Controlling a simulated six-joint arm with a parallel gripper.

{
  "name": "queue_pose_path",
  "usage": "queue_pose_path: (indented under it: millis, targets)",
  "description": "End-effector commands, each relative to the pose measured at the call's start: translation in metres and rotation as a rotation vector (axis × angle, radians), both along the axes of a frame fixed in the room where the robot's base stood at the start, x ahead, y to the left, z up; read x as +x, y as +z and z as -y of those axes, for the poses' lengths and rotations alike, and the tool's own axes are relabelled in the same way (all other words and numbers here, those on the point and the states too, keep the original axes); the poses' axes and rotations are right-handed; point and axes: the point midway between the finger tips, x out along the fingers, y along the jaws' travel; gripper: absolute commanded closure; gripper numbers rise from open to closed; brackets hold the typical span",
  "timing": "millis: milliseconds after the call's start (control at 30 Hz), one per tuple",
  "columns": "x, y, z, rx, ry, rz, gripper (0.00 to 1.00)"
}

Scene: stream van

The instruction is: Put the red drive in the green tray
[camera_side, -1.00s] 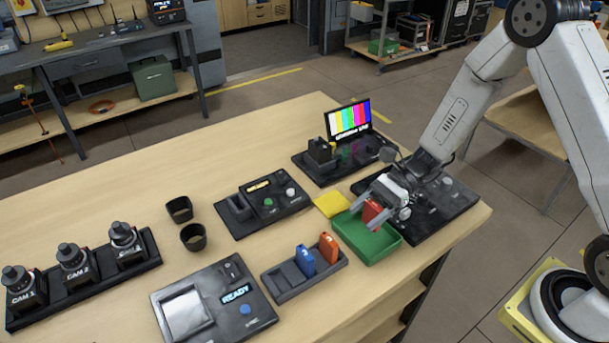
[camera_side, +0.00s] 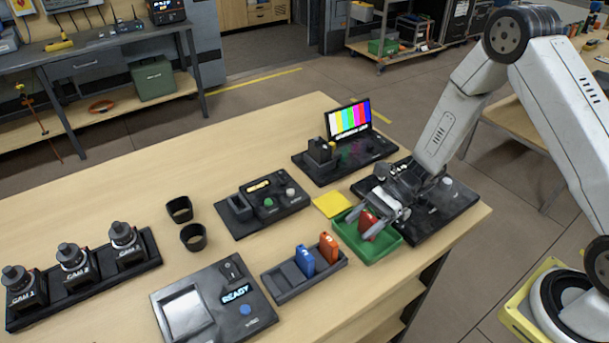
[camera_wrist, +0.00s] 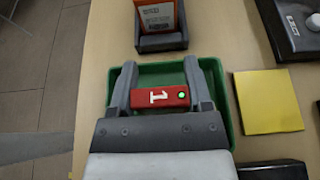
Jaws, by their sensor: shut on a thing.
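The red drive (camera_side: 367,221), marked 1 with a small green light, is held between the fingers of my gripper (camera_side: 367,222). It also shows in the wrist view (camera_wrist: 160,97), crosswise between the two fingers. The green tray (camera_side: 382,255) is directly under the drive, and its rim also shows in the wrist view (camera_wrist: 160,70). The drive is low, within the tray's outline. I cannot tell whether its lower end touches the tray floor.
A grey rack (camera_side: 289,292) with a blue drive (camera_side: 305,259) and an orange drive (camera_side: 328,246) stands in front of the tray. A yellow pad (camera_side: 332,205) lies beside the tray. A black console (camera_side: 455,215) is close behind it. The table's right edge is near.

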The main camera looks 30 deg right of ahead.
Motion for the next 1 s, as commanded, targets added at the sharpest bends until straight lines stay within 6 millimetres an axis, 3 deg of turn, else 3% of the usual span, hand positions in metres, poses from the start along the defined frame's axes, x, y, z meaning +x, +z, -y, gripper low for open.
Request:
queue_pose_path:
  millis: [167,200,300,800,1000]
  targets:
    - [0.0,-0.003,0.0,0.0,0.0,-0.001,1.0]
    - [0.0,-0.003,0.0,0.0,0.0,-0.001,0.33]
    - [0.0,-0.003,0.0,0.0,0.0,0.0,0.01]
    - [0.0,0.001,0.001,0.0,-0.001,0.001,0.01]
    - [0.001,0.008,0.018,0.0,-0.004,0.002,0.01]
